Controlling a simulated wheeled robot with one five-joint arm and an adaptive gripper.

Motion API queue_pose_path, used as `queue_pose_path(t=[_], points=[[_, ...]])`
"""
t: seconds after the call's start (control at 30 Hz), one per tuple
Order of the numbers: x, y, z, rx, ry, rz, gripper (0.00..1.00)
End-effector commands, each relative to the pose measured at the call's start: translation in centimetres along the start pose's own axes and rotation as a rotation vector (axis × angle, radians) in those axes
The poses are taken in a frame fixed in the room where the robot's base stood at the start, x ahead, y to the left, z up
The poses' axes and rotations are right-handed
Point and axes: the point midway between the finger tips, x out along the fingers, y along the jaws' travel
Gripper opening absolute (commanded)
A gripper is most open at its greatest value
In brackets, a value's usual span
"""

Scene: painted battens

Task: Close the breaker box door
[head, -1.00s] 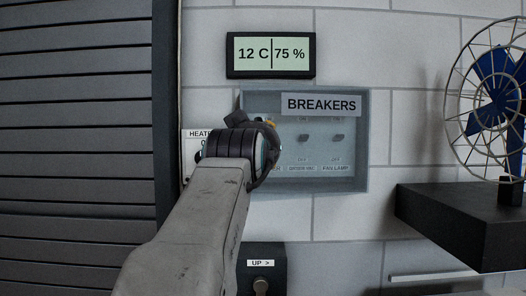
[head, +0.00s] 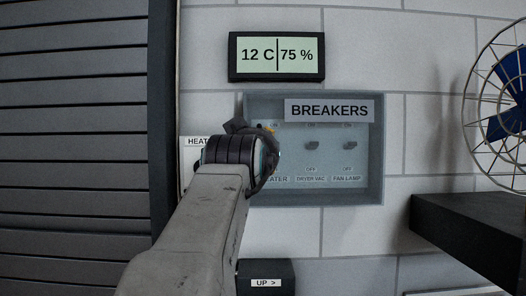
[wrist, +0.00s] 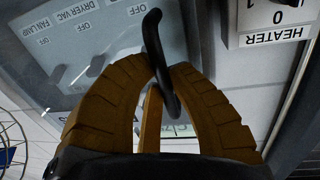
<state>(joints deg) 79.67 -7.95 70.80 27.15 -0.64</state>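The grey breaker box (head: 376,188) is set in the block wall, with a row of switches inside. A BREAKERS label (head: 329,110) shows in front of its upper part, apparently on a see-through door; I cannot tell whether the door is flush with the box. In the wrist view, a black curved handle (wrist: 158,45) passes between the brown fingers of my gripper (wrist: 166,68). The fingertips are close together on both sides of it and seem to grip it. In the head view, my gripper (head: 262,145) covers the box's left side, hiding the handle.
A display (head: 276,56) hangs above the box. A HEATER switch plate (wrist: 275,22) is beside it. A black UP box (head: 266,277) is below. A dark shelf (head: 465,225) with a fan (head: 503,100) stands right. A slatted shutter (head: 75,150) fills the left.

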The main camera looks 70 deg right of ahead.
Motion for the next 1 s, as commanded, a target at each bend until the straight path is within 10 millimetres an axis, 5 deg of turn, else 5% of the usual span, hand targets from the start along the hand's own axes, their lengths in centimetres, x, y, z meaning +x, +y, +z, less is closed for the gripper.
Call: queue_pose_path(t=[0.2,0.57,1.0], points=[[0.0,-0.1,0.0,-0.001,0.000,-0.003,0.31],[-0.6,-0.1,-0.1,-0.001,0.001,-0.001,0.31],[-7.5,-0.3,-0.2,-0.001,0.006,-0.007,0.31]])
